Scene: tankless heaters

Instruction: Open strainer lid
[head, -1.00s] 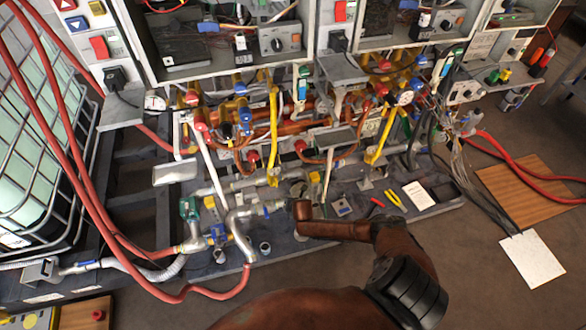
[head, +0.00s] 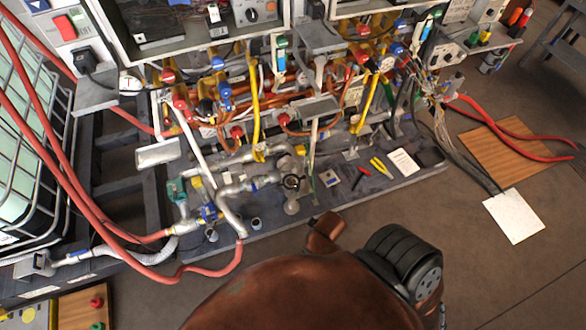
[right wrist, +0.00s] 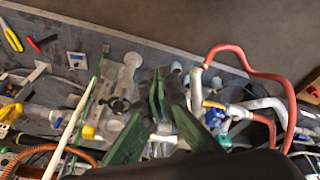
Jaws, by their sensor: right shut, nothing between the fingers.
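A grey metal pipe fitting, which looks like the strainer, stands at the front middle of the pipework in the head view. It has a dark round knob or ring (head: 292,182) and a pale round end (head: 291,207). I cannot tell which part is the lid. In the right wrist view the dark knob (right wrist: 118,105) and the pale round end (right wrist: 132,60) lie left of my right gripper (right wrist: 156,78). The gripper's green fingers are shut and empty, apparently apart from the fitting. In the head view only my brown right arm shows, below the fitting. My left gripper is out of view.
Red hoses (head: 150,285) loop at the left front. A white sloping pipe (head: 190,145) and yellow pipes (head: 255,110) rise behind. The floor in front is open.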

